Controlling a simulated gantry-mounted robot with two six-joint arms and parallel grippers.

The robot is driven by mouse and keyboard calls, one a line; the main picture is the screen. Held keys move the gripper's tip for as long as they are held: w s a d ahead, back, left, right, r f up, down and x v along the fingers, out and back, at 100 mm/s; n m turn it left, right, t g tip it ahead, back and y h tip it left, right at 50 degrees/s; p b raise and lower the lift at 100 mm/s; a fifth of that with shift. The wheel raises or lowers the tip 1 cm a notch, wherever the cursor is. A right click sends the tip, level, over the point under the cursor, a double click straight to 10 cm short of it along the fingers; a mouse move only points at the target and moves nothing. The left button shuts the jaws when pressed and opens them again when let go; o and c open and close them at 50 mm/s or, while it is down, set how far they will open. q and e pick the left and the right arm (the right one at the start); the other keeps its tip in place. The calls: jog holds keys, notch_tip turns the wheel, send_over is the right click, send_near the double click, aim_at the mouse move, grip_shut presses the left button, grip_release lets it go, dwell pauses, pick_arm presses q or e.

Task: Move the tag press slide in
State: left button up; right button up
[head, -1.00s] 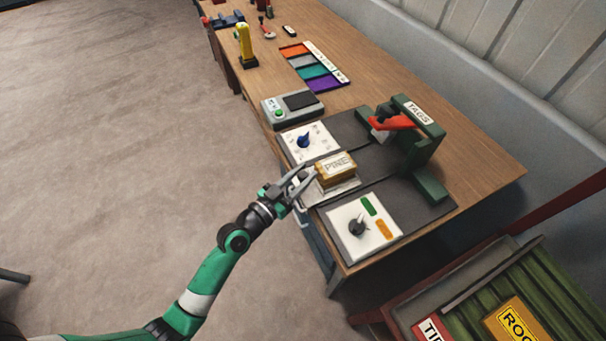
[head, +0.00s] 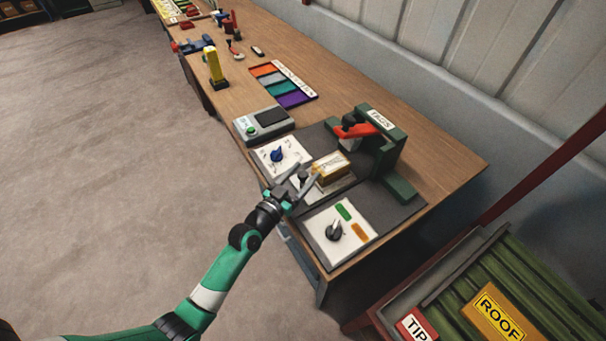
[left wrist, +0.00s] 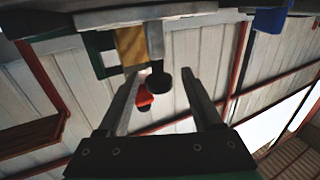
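The tag press (head: 393,150) is a green frame marked TAGS with a red lever (head: 355,130). Its pale slide plate (head: 338,187) bears a yellow-brown block marked PINE (head: 331,168), in front of and partly towards the frame. A dark round knob (head: 303,176) on a short post stands at the slide's near end. My left gripper (head: 303,183) is at that end, its fingers on either side of the knob. In the left wrist view the fingers are apart, with the black knob (left wrist: 158,80) between them and gaps visible on both sides. My right gripper is out of view.
A panel with a blue dial (head: 277,155) lies left of the slide, and a panel with a dark dial (head: 334,231) lies right of it. A grey device (head: 263,123) and a coloured strip board (head: 284,85) are farther along the bench. A crate with a ROOF sign (head: 497,312) stands lower right.

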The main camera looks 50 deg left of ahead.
pick_arm(q)
jog(key=v, duration=1.1)
jog(key=shift+s+b, duration=0.25)
jog(key=shift+b, duration=0.15)
jog(key=shift+d, duration=0.1)
